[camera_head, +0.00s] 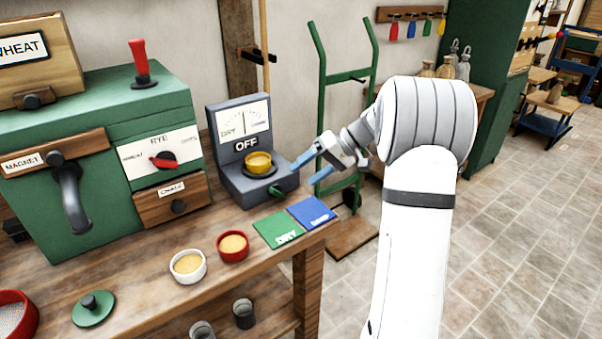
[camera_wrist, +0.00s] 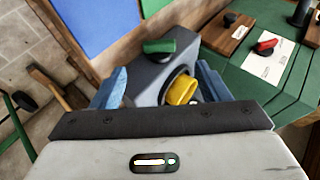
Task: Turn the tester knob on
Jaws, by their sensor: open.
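The tester (camera_head: 226,160) is a dark grey box on the bench with an upright dial panel and an OFF sign. Its green knob (camera_head: 276,191) sticks out of the lower front. The knob also shows in the wrist view (camera_wrist: 159,46), beyond my fingers. A yellow cup (camera_head: 258,159) of grain sits in a round dark seat on the tester's top. In the wrist view the cup (camera_wrist: 182,90) appears between my fingers. My gripper (camera_head: 303,175) is open and empty, to the right of the tester, with its blue fingers pointing toward it and apart from the knob.
A green DRY card (camera_head: 279,229) and a blue DAMP card (camera_head: 312,212) lie in front of the tester. A green mill machine (camera_head: 90,90) stands to its left. Red (camera_head: 233,246) and white (camera_head: 188,267) cups are nearby. A green hand truck (camera_head: 323,95) stands behind my gripper.

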